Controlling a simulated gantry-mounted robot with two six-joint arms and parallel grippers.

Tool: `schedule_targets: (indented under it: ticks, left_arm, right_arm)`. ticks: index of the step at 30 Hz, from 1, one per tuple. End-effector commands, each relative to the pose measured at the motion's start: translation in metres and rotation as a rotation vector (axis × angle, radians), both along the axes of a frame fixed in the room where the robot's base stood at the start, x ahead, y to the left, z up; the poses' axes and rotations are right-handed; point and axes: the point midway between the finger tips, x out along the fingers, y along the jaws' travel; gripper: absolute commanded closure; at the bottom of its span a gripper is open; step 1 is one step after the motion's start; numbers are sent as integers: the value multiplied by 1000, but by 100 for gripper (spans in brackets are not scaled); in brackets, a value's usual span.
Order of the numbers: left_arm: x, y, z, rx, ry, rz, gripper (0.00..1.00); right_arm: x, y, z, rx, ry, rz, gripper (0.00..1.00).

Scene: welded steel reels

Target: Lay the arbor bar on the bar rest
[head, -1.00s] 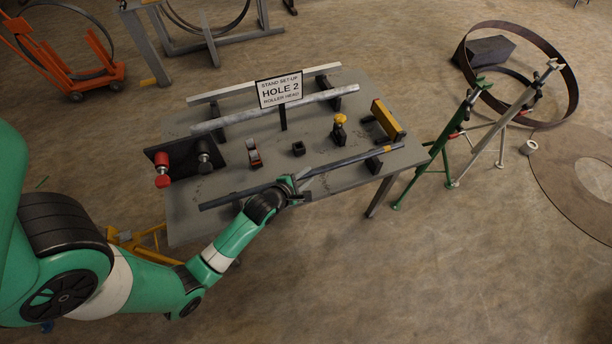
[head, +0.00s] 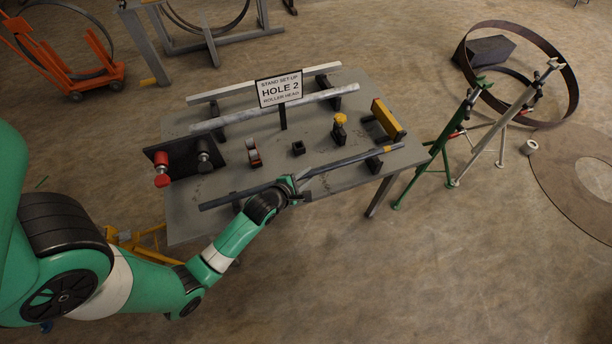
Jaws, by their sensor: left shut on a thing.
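A long dark bar (head: 345,162) with a yellow band near its right end runs along the front of the grey table (head: 215,182); I take it as the arbor bar. My left gripper (head: 296,186) is shut on it near its middle, from the front side. A black support block (head: 374,164) shows under its right part, and something dark shows under its left part; these look like the bar rest. I cannot tell whether the bar touches them or hangs just above. My right gripper is not in view.
Red and black rollers (head: 162,170), a yellow-knobbed piece (head: 339,130) and a yellow block (head: 388,119) stand on the table. Green and grey stands (head: 437,150) are to the right.

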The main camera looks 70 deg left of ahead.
Motion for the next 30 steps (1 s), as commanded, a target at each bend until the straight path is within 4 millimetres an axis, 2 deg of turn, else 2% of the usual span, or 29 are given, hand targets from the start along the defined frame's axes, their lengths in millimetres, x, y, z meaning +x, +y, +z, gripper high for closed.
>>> schedule_targets:
  ticks: [30]
  left_arm:
    - [2, 1, -7, 5, -8, 0, 100]
  right_arm:
    - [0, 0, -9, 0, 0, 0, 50]
